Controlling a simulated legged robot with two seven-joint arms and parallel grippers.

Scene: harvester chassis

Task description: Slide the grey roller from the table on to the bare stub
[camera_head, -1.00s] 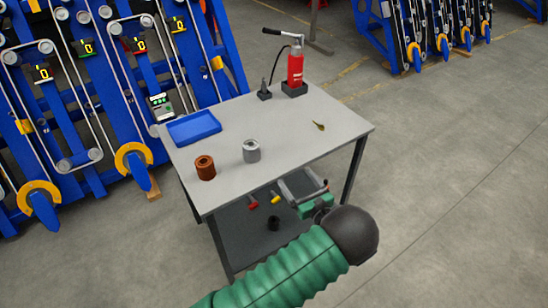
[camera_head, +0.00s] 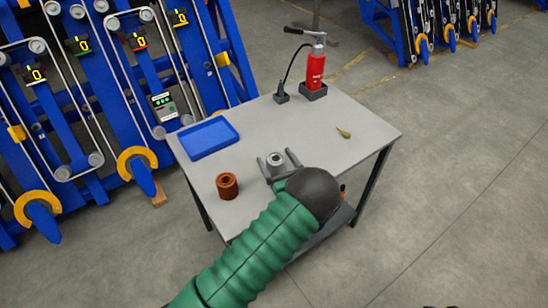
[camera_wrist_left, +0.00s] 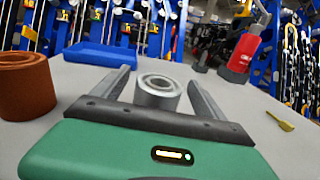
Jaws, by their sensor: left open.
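The grey roller (camera_head: 276,160) stands upright on the table (camera_head: 310,135), its round hollow end facing up. My left gripper (camera_head: 278,159) is open, with one finger on each side of the roller. In the left wrist view the roller (camera_wrist_left: 158,92) stands between the two spread fingers (camera_wrist_left: 160,88), and a gap shows on both sides. The blue chassis (camera_head: 130,100) at the left carries several grey rollers and belts. I cannot make out which stub on it is bare. My right gripper cannot be made out.
A brown ringed cylinder (camera_head: 227,186) stands left of the gripper. A blue tray (camera_head: 208,138) lies behind it. A red bottle jack (camera_head: 315,70) and a small dark fitting (camera_head: 281,95) stand at the back. A small yellowish item (camera_head: 343,132) lies on the right; the table around it is clear.

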